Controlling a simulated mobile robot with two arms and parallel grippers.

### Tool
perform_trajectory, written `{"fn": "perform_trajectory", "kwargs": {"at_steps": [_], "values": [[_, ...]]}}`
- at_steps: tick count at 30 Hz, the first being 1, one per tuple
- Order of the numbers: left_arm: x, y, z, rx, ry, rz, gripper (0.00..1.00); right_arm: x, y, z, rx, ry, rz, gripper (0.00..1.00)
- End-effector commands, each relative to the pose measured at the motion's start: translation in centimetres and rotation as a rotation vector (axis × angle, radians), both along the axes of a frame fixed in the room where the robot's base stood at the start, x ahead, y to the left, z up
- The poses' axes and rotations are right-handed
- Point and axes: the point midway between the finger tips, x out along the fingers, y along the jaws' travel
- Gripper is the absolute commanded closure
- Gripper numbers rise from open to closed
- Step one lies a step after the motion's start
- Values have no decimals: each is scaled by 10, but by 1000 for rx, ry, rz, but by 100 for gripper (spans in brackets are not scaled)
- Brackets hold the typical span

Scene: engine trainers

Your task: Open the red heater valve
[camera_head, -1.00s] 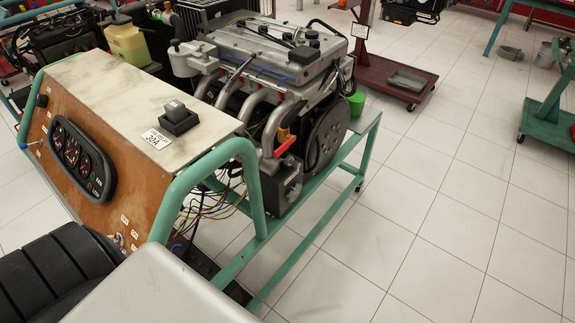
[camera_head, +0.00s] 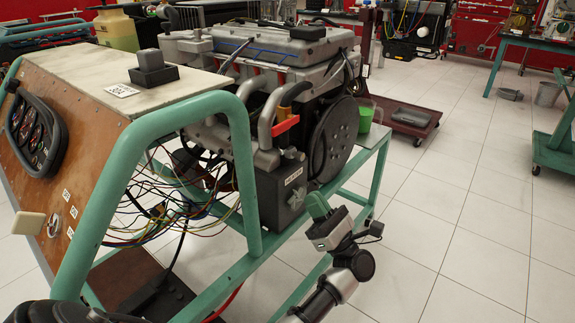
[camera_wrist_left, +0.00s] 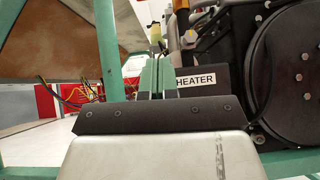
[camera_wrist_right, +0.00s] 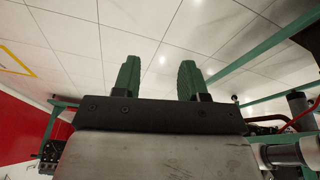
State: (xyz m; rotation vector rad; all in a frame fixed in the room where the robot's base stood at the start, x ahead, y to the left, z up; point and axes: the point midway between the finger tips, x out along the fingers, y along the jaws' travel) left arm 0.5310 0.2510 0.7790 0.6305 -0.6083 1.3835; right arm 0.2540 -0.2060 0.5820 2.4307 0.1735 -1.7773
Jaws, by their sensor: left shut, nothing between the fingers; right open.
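The red heater valve handle (camera_head: 285,127) is a short red bar beside an orange-brown fitting on the engine's pipes, above the dark heater box (camera_head: 283,193). The box's "HEATER" label (camera_wrist_left: 196,80) shows in the left wrist view, just beyond my fingers. My left gripper (camera_head: 315,200) has green fingers, is shut and empty, and is near the box's right side, below the red handle. Its closed fingers (camera_wrist_left: 158,62) point up in the left wrist view, where I cannot make out the red handle. My right gripper (camera_wrist_right: 157,70) is open and empty, with only room behind it.
The engine's large black pulley (camera_head: 334,138) is right of the heater box. A green frame tube (camera_head: 185,120) and hanging wires (camera_head: 165,205) stand to the left. A green cup (camera_head: 366,117) sits on the stand behind. The tiled floor (camera_head: 450,230) at right is mostly clear.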

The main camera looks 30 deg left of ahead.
Motion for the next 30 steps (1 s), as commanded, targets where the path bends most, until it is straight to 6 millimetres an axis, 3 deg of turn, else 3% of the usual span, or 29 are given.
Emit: {"fn": "perform_trajectory", "kwargs": {"at_steps": [16,24,30], "values": [[-3,8,10,-21,-51,4,100,-2,0,8,0,-4,0,57],[-1,43,47,-18,-53,4,100,-2,0,19,0,-6,0,57],[2,73,76,-18,-52,5,100,7,1,-9,0,11,1,57]]}}
